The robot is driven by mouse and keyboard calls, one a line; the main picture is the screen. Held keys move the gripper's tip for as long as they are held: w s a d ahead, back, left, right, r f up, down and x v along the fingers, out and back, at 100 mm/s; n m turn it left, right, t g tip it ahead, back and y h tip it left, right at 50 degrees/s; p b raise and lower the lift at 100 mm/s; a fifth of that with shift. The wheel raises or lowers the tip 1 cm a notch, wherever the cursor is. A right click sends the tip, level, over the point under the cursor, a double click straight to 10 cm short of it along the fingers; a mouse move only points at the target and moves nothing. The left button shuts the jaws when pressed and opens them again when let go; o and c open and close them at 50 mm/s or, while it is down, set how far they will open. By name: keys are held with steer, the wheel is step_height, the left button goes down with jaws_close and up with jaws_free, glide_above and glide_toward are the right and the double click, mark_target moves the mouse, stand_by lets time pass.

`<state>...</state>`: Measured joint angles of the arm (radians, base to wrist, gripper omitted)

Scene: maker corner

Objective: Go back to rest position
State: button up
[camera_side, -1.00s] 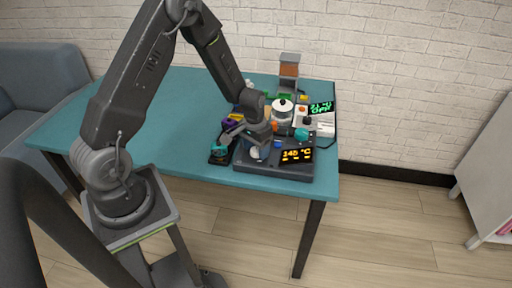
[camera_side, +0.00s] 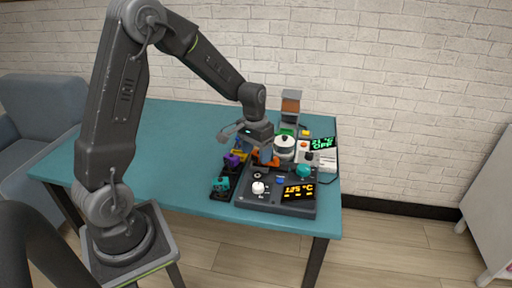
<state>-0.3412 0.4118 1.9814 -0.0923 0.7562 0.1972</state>
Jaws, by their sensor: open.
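My gripper (camera_side: 245,136) is open, raised a little above the left part of the devices on the teal table (camera_side: 170,140). It points down, and I see nothing between its fingers. Below it is a dark control panel (camera_side: 268,202) with a white knob (camera_side: 258,187) and an orange display (camera_side: 298,191) that seems to read 125 °C. My arm hides part of the devices behind the gripper.
A teal knob (camera_side: 303,170), a green display (camera_side: 322,143) and an orange-and-grey tower (camera_side: 290,106) are close by. Small coloured parts (camera_side: 221,186) lie left of the panel. The table's left half is clear.

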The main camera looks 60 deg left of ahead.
steer(key=shift+r, duration=0.7)
steer(key=s+d+r+m+t, duration=0.1)
steer(key=s+d+r+t, duration=0.1)
steer(key=s+d+r, duration=0.4)
steer(key=s+d+r+m+t, duration=0.1)
steer(key=s+d+r+t, duration=0.2)
steer(key=s+d+r, duration=0.3)
steer(key=s+r, duration=0.4)
steer(key=s, duration=0.3)
steer(key=shift+d+y, duration=0.25)
steer(key=shift+y, duration=0.15)
